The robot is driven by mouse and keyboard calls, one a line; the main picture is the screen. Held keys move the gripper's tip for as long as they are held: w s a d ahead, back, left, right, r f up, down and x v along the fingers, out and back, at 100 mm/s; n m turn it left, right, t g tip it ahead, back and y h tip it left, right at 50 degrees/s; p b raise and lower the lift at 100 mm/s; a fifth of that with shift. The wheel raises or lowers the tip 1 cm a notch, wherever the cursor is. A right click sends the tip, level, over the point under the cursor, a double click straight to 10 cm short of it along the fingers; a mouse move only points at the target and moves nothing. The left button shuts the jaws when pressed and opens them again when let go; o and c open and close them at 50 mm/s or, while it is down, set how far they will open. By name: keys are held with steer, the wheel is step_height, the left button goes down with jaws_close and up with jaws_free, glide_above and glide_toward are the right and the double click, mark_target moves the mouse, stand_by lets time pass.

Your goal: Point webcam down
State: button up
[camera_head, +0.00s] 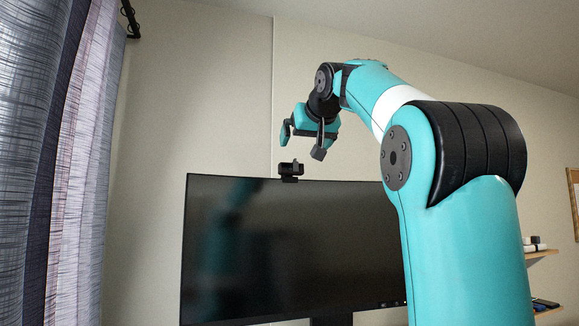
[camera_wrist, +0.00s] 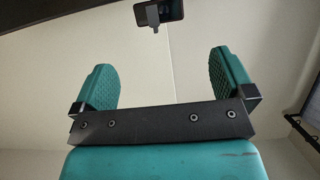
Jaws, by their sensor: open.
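The webcam (camera_head: 291,169) is a small black device on the top edge of the black monitor (camera_head: 285,255) in the head view. It also shows in the wrist view (camera_wrist: 158,13) at the top middle, beyond the fingertips. My gripper (camera_head: 303,142) hangs above the webcam, with a gap between them. It also shows in the wrist view (camera_wrist: 160,72), where its two teal fingers are wide apart with nothing between them. The webcam's lens direction is not clear.
Striped curtains (camera_head: 60,160) hang at the left. A wooden shelf (camera_head: 541,254) with small items is at the right, partly behind my arm. The pale wall (camera_head: 200,90) behind the monitor is bare, and the space around the webcam is free.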

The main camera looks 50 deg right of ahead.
mark_target(292, 164)
steer(key=p+x, duration=0.4)
steer(key=x, duration=0.7)
steer(key=shift+w+d, duration=0.1)
steer(key=shift+w, duration=0.1)
steer(key=shift+w+d+f, duration=0.2)
steer(key=shift+w+f, duration=0.1)
steer(key=shift+w, duration=0.05)
